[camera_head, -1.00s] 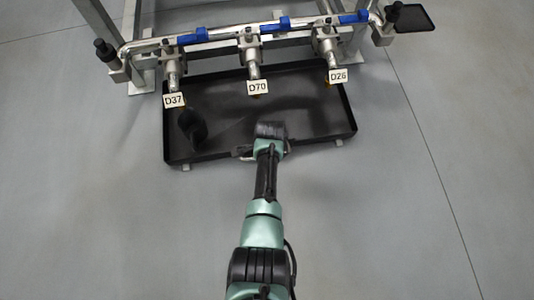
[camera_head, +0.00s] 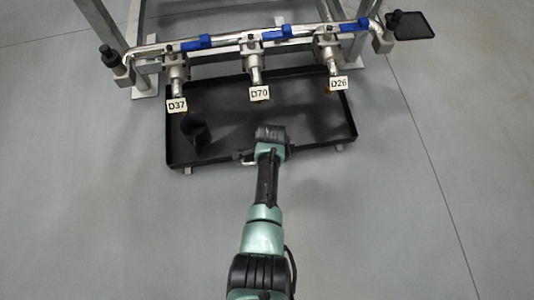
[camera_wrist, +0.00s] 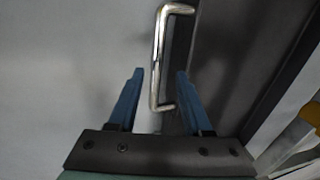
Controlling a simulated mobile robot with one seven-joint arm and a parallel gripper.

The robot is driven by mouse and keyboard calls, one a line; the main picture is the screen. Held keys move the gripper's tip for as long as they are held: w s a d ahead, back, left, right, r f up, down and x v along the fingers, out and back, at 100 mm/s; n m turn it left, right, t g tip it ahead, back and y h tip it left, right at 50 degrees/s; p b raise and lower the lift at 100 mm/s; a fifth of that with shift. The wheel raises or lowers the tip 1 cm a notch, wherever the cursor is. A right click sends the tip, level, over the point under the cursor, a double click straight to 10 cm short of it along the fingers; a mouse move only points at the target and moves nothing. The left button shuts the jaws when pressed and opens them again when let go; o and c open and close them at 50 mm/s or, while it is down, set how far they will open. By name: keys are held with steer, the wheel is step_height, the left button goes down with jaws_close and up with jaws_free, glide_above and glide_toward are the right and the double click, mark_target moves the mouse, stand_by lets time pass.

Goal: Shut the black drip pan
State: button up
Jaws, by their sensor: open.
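The black drip pan (camera_head: 318,130) is a wide shallow tray near the floor under the pipe rack, its inside visible from above. Its bright metal handle (camera_wrist: 158,60) is on the pan's near side; a bit of it shows beside my gripper (camera_head: 270,134) in the head view. In the wrist view my gripper (camera_wrist: 160,74) is open, with its two blue fingers on either side of the handle. In the head view the fingers are hidden below the wrist.
Above the pan runs a metal pipe (camera_head: 225,40) with blue-handled valves and hanging tags D37 (camera_head: 177,105), D70 (camera_head: 259,94) and D26 (camera_head: 338,83). A small black tray (camera_head: 412,25) stands at upper right. The near floor is clear.

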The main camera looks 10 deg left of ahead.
step_height(320, 180, up, 11)
steer(key=s+p, duration=0.2)
steer(key=p, duration=0.6)
steer(key=shift+d+r, duration=0.15)
steer(key=shift+d, duration=0.15)
